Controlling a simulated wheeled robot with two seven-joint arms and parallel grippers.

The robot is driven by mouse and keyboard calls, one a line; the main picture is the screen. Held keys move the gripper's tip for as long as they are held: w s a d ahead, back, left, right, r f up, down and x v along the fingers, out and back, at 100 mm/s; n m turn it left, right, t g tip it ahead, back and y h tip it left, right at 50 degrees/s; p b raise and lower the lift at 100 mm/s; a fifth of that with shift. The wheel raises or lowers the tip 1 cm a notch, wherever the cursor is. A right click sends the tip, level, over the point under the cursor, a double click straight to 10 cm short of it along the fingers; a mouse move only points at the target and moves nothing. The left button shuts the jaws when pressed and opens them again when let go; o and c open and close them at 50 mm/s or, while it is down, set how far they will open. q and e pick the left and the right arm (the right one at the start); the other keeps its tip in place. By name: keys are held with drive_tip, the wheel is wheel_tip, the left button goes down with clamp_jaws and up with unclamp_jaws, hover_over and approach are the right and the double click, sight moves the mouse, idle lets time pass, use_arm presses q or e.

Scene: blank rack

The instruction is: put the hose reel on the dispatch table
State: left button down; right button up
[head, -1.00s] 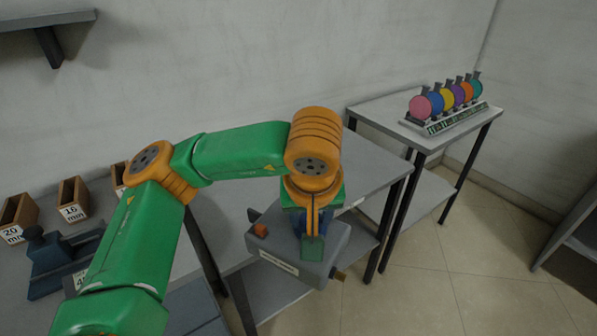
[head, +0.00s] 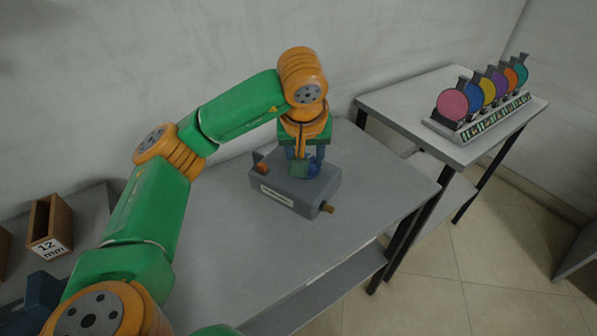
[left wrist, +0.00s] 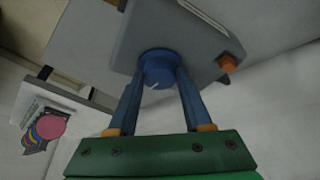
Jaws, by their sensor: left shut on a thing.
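The hose reel (head: 285,197) appears as a grey box with a pale label too small to read, an orange part and a brass stub. My left gripper (head: 304,167) points down at its top. In the left wrist view my left gripper (left wrist: 159,78) is shut on the blue round knob of the hose reel (left wrist: 190,38). The box is over the grey table (head: 375,190), inside its edges. I cannot tell whether its underside touches the top. No sign shows that names this the dispatch table. My right gripper is not in view.
A second grey table (head: 400,105) at the right holds a rack (head: 485,120) of several coloured discs. A wooden box marked 12 mm (head: 50,228) and a dark blue item (head: 40,300) are at the left. The table around the hose reel is bare.

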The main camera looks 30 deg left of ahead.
use_arm(q)
drive_tip(key=w+a+f, duration=0.1)
drive_tip(key=f, duration=0.1)
drive_tip(key=w+a+f, duration=0.2)
drive_tip(key=w+a+f+p, duration=0.1)
drive_tip(key=w+f, duration=0.1)
drive_tip(key=shift+w+a+f, duration=0.1)
drive_tip(key=shift+a+f, duration=0.1)
drive_tip(key=shift+a, duration=0.2)
wheel_tip(320, 180, down, 3)
drive_tip(key=shift+w+r+p, duration=0.1)
drive_tip(key=shift+r+p, duration=0.1)
drive_tip(key=shift+p, duration=0.5)
drive_tip(key=shift+f, duration=0.45)
drive_tip(key=shift+c, duration=1.6)
unclamp_jaws()
drive_tip(key=b+v, duration=0.1)
drive_tip(key=v, duration=1.1)
drive_tip(key=shift+b, duration=0.35)
drive_tip(key=shift+f, duration=0.1)
